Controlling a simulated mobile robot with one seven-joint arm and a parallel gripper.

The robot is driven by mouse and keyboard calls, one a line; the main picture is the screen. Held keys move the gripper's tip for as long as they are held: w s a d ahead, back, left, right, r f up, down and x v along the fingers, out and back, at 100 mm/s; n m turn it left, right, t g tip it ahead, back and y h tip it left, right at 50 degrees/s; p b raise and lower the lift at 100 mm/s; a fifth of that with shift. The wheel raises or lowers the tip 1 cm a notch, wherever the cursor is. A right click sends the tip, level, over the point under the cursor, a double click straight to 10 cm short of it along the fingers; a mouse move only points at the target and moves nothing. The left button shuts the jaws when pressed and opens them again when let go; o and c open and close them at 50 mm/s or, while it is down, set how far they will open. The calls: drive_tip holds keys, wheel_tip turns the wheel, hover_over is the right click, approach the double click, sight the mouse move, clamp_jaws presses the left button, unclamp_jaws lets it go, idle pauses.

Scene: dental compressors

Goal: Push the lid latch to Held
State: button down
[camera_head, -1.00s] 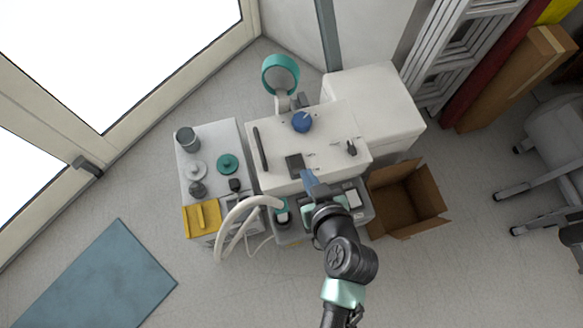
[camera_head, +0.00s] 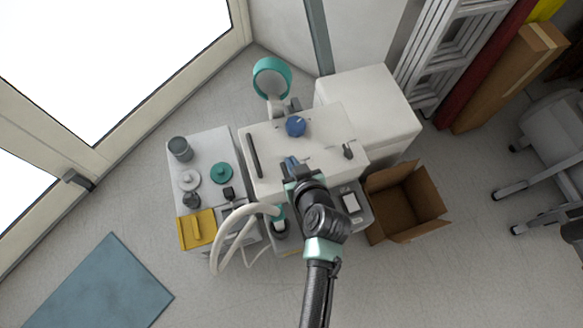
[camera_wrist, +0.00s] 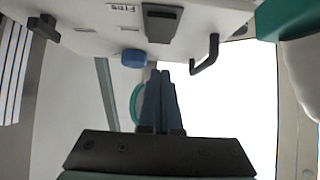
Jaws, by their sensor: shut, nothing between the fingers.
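The white machine (camera_head: 268,165) has several controls on its top face. A dark rectangular plate (camera_wrist: 162,22) with small labels beside it shows in the wrist view; I cannot read whether it is the lid latch or how it is set. A black lever (camera_head: 347,151) sits at the right of the face and also shows in the wrist view (camera_wrist: 43,27). My gripper (camera_head: 289,162) is shut and empty, over the near middle of the face, and hides the plate in the head view. In the wrist view its fingertips (camera_wrist: 160,73) point toward the machine; contact cannot be told.
A blue knob (camera_head: 295,126) and a long black handle (camera_head: 254,156) are on the same face. A round teal-rimmed mirror (camera_head: 271,77) rises behind. A pale hose (camera_head: 226,232) curves at the near left. An open cardboard box (camera_head: 405,202) stands to the right.

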drive_tip(key=shift+w+a+f+b, duration=0.15)
drive_tip(key=shift+f+b, duration=0.15)
drive_tip(key=shift+f, duration=0.7)
drive_tip(key=shift+w+d+f+b, duration=0.15)
drive_tip(key=shift+f+b, duration=0.15)
drive_tip(key=shift+f, duration=0.7)
drive_tip(key=shift+a, duration=0.1)
drive_tip(key=shift+w+a+f+b, duration=0.1)
drive_tip(key=shift+w+f+b, duration=0.1)
drive_tip(key=shift+f+b, duration=0.35)
drive_tip(key=shift+r, duration=0.25)
drive_tip(key=shift+w+a+r, duration=0.2)
drive_tip(key=shift+w, duration=0.5)
